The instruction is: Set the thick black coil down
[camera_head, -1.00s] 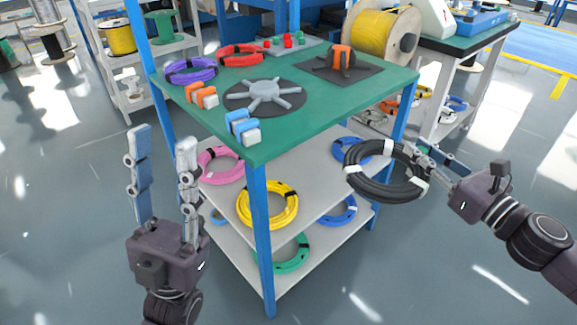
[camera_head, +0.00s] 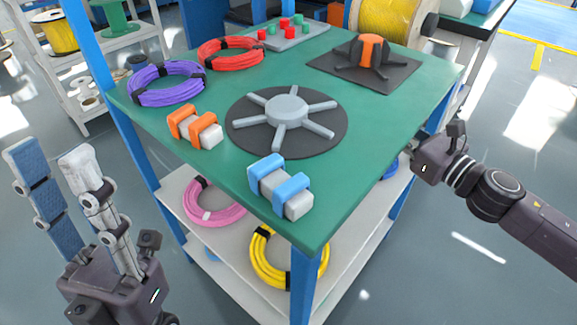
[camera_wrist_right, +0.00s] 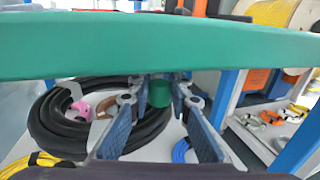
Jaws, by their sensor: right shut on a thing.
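The thick black coil (camera_wrist_right: 62,128) shows in the right wrist view, below the level of the green tabletop's edge (camera_wrist_right: 100,45) and over the white shelf. My right gripper (camera_wrist_right: 158,100) is shut on the coil's near right side, with its fingers on either side of the bundle. I cannot tell whether the coil touches the shelf. In the head view the tabletop hides the coil and my right fingers; only the gripper body shows at the right edge. My left gripper (camera_head: 48,158) is open and empty, left of the table.
The tabletop (camera_head: 215,185) holds a purple coil (camera_head: 165,84), a red coil (camera_head: 230,52), a grey spoked disc (camera_head: 287,108), and orange and blue clamps. A pink coil (camera_head: 212,205) and a yellow coil (camera_head: 270,262) lie on the shelf below. A blue post (camera_wrist_right: 224,95) stands right of my right fingers.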

